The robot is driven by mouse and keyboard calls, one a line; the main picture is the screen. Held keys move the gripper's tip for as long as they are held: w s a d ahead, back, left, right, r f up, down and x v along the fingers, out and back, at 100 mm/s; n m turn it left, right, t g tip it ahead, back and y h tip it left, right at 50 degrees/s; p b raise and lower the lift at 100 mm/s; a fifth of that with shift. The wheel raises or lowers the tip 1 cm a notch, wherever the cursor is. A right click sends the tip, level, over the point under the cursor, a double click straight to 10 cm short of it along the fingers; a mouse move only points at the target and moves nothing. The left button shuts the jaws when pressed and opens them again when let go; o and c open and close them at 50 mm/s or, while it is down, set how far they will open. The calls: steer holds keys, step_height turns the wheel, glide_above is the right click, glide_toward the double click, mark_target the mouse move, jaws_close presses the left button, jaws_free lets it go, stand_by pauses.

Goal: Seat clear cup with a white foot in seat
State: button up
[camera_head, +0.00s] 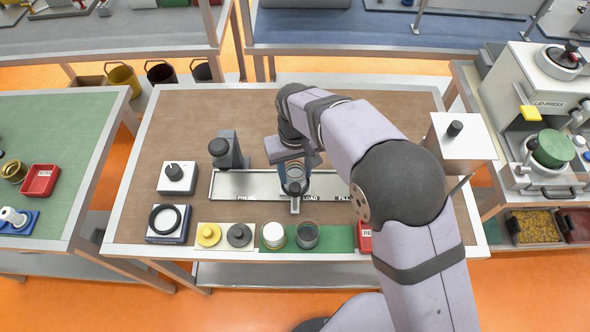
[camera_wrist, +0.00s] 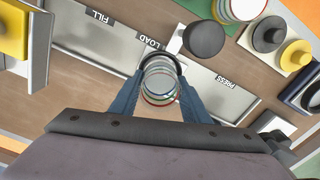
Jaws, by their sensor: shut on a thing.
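A clear cup (camera_head: 295,184) is held between the blue fingers of my gripper (camera_head: 290,168) over the LOAD part of a metal track. In the wrist view the cup (camera_wrist: 158,80) appears as stacked clear rings with green and red edges, between the fingertips of my gripper (camera_wrist: 158,90). A dark ring (camera_wrist: 160,60) shows around the cup's far side; I cannot tell whether it is the seat's rim. A white bar with a black knob (camera_wrist: 206,38) extends in front of it. The cup's foot is hidden, so its contact with the seat cannot be told.
The metal track (camera_head: 235,185) is marked PRESS, LOAD and FILL. A dark press (camera_head: 227,150) stands at its left, a white box with a black knob (camera_head: 460,145) at right. A white-filled cup (camera_head: 273,235), a dark cup (camera_head: 307,236), and yellow (camera_head: 208,235) and black lids (camera_head: 239,235) line the front edge.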

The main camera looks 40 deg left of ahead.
steer(key=shift+f+b, duration=0.45)
steer(key=shift+f, duration=0.4)
